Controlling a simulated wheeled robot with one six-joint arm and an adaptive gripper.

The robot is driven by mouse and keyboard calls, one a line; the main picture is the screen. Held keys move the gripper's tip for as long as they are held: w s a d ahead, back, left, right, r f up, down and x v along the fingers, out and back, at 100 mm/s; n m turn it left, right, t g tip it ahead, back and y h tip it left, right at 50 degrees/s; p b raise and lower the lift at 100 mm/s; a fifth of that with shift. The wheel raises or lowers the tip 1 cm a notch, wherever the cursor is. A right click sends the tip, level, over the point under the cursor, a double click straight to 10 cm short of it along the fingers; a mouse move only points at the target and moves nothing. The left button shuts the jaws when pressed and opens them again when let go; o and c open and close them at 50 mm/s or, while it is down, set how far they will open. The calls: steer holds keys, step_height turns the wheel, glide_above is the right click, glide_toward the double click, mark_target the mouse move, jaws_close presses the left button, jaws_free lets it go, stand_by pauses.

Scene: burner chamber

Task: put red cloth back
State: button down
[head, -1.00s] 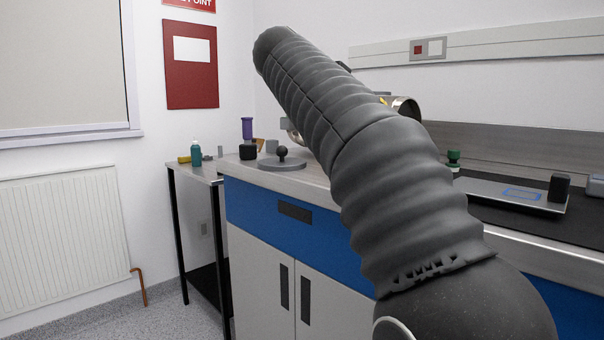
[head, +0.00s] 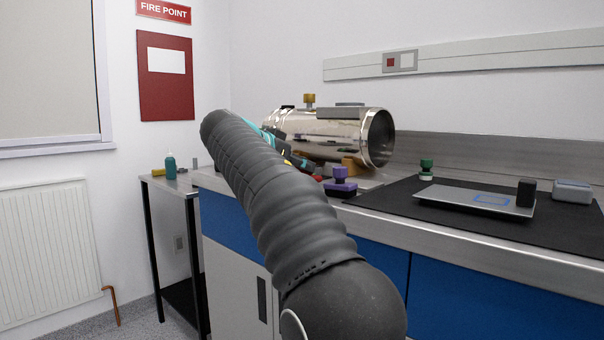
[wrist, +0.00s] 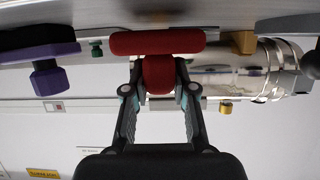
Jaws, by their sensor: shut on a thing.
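In the wrist view, which is upside down, my gripper (wrist: 160,88) is shut on the knob of a red object (wrist: 157,42). The object is a wide flat bar with a block on it; I take it for the red cloth. It is close to the bench surface; I cannot tell whether it touches. In the head view a small bit of red (head: 318,178) shows at the end of my arm, in front of the shiny metal cylinder (head: 345,137). My arm hides most of my gripper there.
A purple-knobbed block (head: 340,181) stands just right of the red bit. A yellow-brown support (head: 351,165) is under the cylinder. To the right, a black mat (head: 400,205) carries a flat silver plate (head: 455,199), a green-topped item (head: 426,168) and a grey box (head: 572,191).

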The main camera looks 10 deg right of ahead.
steer(key=shift+f, duration=0.45)
steer(key=shift+f, duration=0.2)
steer(key=c, duration=0.9)
jaws_free()
steer(key=shift+c, duration=0.2)
steer(key=shift+r, duration=0.1)
steer(key=shift+r, duration=0.25)
steer(key=p+v, duration=0.1)
steer(key=v, duration=1.1)
steer(key=shift+f, duration=0.1)
